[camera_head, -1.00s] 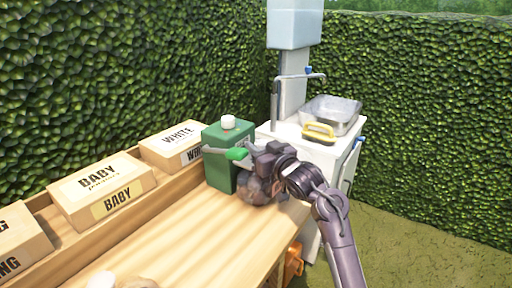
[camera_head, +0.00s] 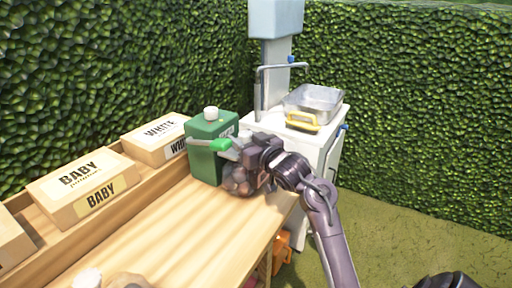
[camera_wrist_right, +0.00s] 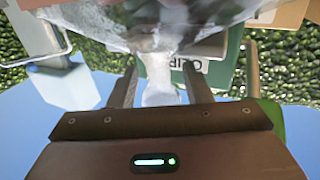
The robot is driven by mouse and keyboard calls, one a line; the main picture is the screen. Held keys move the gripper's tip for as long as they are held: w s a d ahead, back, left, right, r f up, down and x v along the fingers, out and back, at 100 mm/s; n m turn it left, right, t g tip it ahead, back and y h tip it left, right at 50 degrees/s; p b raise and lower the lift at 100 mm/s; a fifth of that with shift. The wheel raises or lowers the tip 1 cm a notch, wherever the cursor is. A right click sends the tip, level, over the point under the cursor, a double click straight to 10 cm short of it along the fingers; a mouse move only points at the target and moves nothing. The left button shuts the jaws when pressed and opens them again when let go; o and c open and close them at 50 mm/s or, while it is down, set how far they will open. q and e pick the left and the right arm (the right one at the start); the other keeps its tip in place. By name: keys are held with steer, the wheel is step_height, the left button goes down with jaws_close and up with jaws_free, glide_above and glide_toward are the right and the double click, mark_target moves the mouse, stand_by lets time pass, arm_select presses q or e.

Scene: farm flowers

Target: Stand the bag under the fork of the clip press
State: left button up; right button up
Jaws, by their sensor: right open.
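The clip press (camera_head: 207,164) is a green box with a white cap and a green-tipped lever, standing at the far end of the wooden bench. The clear bag (camera_head: 238,184) with brownish round contents stands at its right front side, close to it. My right gripper (camera_head: 250,149) is at the top of the bag, beside the press. In the right wrist view the pale gathered neck of the bag (camera_wrist_right: 158,75) lies between my open fingers (camera_wrist_right: 160,90). The press's lettered green face (camera_wrist_right: 222,76) is behind it. The fork is not clearly seen. My left gripper is out of view.
Boxes labelled BABY (camera_head: 82,187) and WHITE (camera_head: 157,134) sit on the ledge along the bench's left. The bench middle (camera_head: 160,232) is clear. Partly cut-off objects show at the lower left.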

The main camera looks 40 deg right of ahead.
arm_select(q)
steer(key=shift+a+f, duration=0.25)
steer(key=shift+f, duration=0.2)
arm_select(e)
steer(key=s, duration=1.1)
